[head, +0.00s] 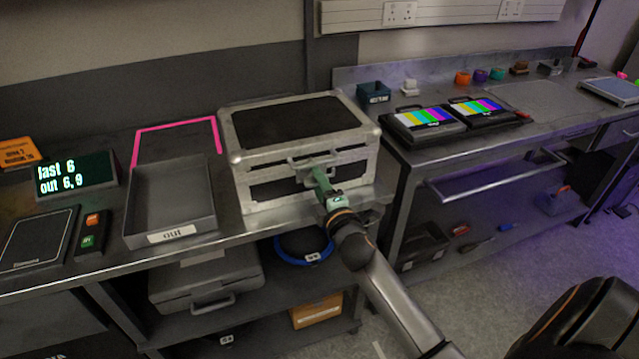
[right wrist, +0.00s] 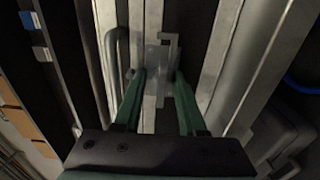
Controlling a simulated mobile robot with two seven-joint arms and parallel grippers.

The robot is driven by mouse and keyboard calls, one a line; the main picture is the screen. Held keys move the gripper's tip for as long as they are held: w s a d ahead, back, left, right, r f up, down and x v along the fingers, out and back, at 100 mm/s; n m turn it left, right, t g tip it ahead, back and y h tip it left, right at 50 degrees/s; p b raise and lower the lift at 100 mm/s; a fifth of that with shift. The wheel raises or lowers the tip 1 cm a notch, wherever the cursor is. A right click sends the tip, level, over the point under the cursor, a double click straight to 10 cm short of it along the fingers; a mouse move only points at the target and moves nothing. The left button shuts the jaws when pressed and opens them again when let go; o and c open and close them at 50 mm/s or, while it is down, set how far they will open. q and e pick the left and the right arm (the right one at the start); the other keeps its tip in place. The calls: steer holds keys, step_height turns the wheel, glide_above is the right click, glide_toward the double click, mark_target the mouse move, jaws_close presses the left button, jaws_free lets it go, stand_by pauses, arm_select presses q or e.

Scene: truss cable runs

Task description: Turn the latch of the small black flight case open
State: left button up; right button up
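The small black flight case (head: 300,122) stands shut on the bench, black panels with silver metal edging. Its front carries a handle and a metal latch (head: 305,172), partly hidden by my right gripper. In the right wrist view the latch (right wrist: 161,58) is a pale plate with a notched outline across the case's metal edges. My right gripper (head: 322,180) has reached the case front. In the right wrist view its green fingers (right wrist: 160,80) stand apart, one on each side of the latch's lower part. Contact with the latch is unclear. My left gripper is out of view.
Left of the case are a grey tray (head: 160,236) labelled "out", a display (head: 75,177) and a pink outlined area (head: 178,140). A grey case (head: 205,285) sits on the shelf below. Two colour-bar screens (head: 452,113) lie on the right bench.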

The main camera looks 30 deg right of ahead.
steer(key=v, duration=1.2)
steer(key=shift+s+b, duration=0.25)
steer(key=shift+b, duration=0.15)
steer(key=shift+a, duration=0.1)
steer(key=s+a+f+m+g+y+p, duration=0.2)
steer(key=s+a+f+m, duration=0.4)
steer(key=f, duration=0.4)
steer(key=s+a+f+m+g+y+p, duration=0.3)
steer(key=s+a+f+m+g, duration=0.3)
steer(key=s+a+f, duration=0.3)
steer(key=shift+f+m+g+y, duration=0.3)
steer(key=shift+f+m+y, duration=0.3)
steer(key=shift+y, duration=0.1)
steer(key=shift+o, duration=0.2)
steer(key=shift+s+r, duration=0.1)
